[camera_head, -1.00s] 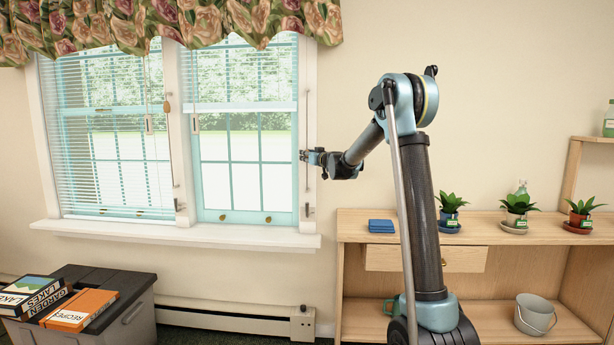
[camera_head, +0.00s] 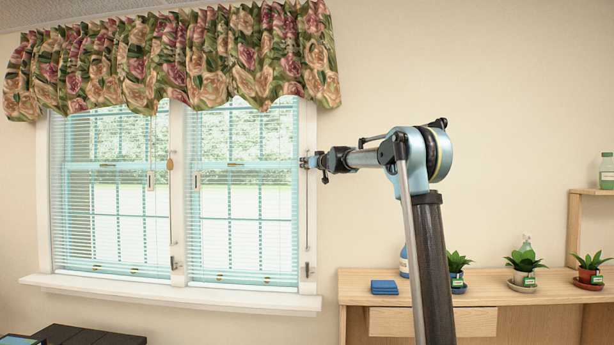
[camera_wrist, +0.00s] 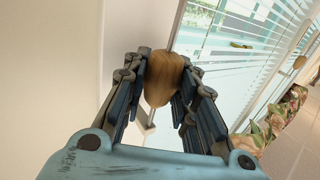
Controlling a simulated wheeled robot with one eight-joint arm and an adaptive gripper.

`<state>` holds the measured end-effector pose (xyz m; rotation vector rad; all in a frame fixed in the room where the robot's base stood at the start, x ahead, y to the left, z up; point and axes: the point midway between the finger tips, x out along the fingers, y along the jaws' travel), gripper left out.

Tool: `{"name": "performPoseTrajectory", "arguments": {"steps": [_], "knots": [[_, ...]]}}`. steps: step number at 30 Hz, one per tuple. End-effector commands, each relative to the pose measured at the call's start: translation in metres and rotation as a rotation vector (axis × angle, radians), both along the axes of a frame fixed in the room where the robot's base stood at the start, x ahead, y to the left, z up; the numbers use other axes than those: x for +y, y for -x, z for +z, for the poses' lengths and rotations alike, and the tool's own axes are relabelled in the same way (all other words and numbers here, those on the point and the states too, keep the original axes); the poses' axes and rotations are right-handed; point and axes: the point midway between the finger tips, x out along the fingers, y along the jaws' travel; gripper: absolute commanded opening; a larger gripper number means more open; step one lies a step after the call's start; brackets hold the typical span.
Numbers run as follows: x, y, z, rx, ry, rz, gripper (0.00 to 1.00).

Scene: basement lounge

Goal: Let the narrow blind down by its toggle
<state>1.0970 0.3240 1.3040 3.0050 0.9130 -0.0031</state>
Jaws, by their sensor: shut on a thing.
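The narrow blind (camera_head: 243,220) covers the right-hand window, its slats hanging from under the valance to about the sill. Its wooden toggle (camera_wrist: 163,78) is a brown knob between my gripper's fingers in the wrist view. My gripper (camera_head: 304,162) is shut on the toggle at the right side of the window frame, about halfway up. In the wrist view the fingers (camera_wrist: 163,90) press the toggle from both sides, and a thin pale cord or rod shows behind it. In the head view the toggle is too small to make out.
A wider blind (camera_head: 110,220) hangs lowered on the left, with its own wooden toggle (camera_head: 170,164). A floral valance (camera_head: 180,60) covers the window top. A cleat (camera_head: 308,269) sits low on the right frame. A wooden shelf unit (camera_head: 460,290) with several plants stands to the right.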

Motion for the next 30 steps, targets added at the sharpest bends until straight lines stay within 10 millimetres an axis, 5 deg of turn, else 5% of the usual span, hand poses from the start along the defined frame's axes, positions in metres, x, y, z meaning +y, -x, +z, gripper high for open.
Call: {"name": "performPoseTrajectory", "arguments": {"steps": [12,13,14,30], "knots": [[-0.002,-0.001,0.005,0.000,-0.002,-0.004,0.00],[-0.002,-0.001,0.005,0.000,-0.002,-0.004,0.29],[-0.002,-0.001,0.005,0.000,-0.002,-0.004,0.36],[-0.008,0.010,0.004,0.001,-0.001,-0.002,0.36]]}}
